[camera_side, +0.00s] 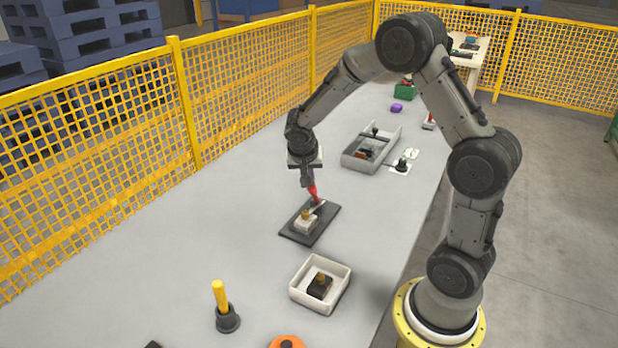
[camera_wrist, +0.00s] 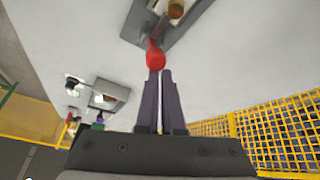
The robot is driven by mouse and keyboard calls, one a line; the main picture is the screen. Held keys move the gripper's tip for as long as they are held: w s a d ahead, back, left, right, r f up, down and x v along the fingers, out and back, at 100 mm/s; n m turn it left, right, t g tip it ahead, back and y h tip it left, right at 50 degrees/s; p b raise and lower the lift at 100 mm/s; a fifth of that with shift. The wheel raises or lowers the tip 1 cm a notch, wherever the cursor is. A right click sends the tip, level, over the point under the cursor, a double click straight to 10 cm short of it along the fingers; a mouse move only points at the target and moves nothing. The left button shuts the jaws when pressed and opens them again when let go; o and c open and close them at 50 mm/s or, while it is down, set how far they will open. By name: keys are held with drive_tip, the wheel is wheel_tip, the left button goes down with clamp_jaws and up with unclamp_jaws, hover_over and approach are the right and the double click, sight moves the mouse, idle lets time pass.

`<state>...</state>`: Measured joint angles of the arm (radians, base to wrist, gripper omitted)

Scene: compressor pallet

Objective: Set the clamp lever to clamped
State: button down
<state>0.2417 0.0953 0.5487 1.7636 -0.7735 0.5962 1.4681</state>
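The clamp lever has a red handle (camera_side: 314,191) that rises at a tilt from a dark base plate (camera_side: 330,213) on the table. A pale block (camera_side: 304,227) with a brass-coloured knob sits on the same plate. My gripper (camera_side: 309,184) points down at the top of the red handle. In the wrist view the red handle (camera_wrist: 155,56) lies right at the tips of my gripper (camera_wrist: 161,72). The two fingers are close together with only a thin gap, and nothing shows between them. I cannot tell whether the tips touch the handle.
A white bin (camera_side: 340,298) with a dark part stands in front of the plate. A grey divided tray (camera_side: 355,163) stands behind it. A yellow peg in a dark holder (camera_side: 228,319) stands at the front left. Yellow mesh fence (camera_side: 130,135) runs along the left. Table left of the plate is clear.

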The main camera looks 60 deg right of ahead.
drive_tip(key=shift+s+a+f, duration=0.15)
drive_tip(key=shift+a+f, duration=0.05)
drive_tip(key=shift+f, duration=0.1)
drive_tip(key=w+d+r, duration=0.2)
drive_tip(key=d+r, duration=0.1)
drive_tip(key=s+a+r, duration=0.1)
drive_tip(key=a+r, duration=0.5)
drive_tip(key=shift+s+a, duration=0.2)
drive_tip(key=shift+a, duration=0.15)
drive_tip(key=shift+r, duration=0.1)
